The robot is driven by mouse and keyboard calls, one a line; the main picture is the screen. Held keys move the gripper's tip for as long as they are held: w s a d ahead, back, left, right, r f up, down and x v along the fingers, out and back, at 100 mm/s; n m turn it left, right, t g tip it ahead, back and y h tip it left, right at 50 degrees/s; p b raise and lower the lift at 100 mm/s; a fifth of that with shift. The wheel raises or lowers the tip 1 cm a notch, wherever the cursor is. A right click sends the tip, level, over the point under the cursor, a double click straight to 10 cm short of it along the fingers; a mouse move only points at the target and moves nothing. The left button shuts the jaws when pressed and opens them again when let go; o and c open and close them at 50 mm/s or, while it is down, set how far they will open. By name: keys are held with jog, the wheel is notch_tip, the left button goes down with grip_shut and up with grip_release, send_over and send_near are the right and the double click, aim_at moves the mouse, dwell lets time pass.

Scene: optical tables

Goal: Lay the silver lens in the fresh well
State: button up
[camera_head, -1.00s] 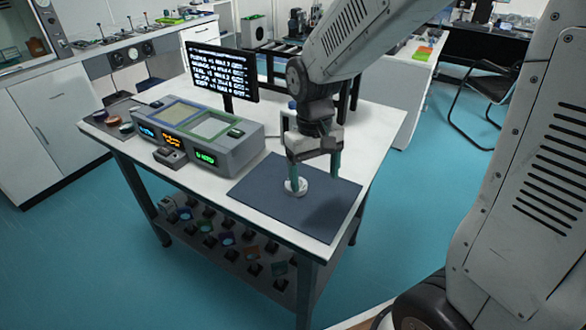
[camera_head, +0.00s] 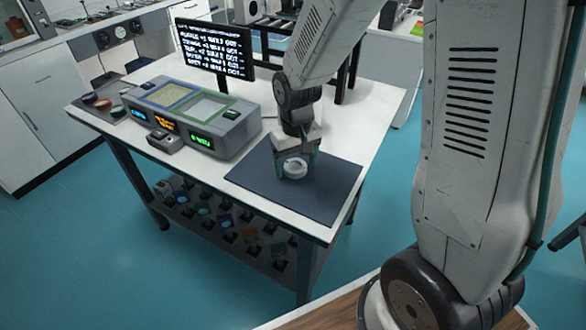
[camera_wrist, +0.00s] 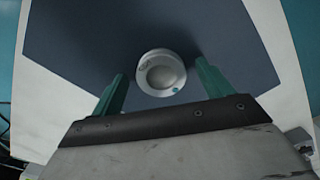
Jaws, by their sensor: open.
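The silver lens (camera_head: 294,169), a round silver ring with a pale centre, is at the dark mat (camera_head: 330,190) on the white table. It also shows in the wrist view (camera_wrist: 161,72). My gripper (camera_head: 296,165) is low over the mat, with its two green fingers apart, one on either side of the lens. In the wrist view, dark mat shows between the lens and each finger (camera_wrist: 162,76). A grey box left of the mat has a blue-framed well (camera_head: 166,97) and a green-framed well (camera_head: 208,109). I cannot tell which is the fresh one.
A screen (camera_head: 215,50) with white text, too small to read surely, stands behind the grey box. A small dark device (camera_head: 164,141) sits before the box. Several round pieces lie on a dark tray (camera_head: 103,103) at the table's left end. A lower shelf (camera_head: 225,225) holds coloured items.

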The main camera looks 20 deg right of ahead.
jog(key=c, duration=1.2)
jog(key=shift+o, duration=0.2)
jog(key=shift+r, duration=0.1)
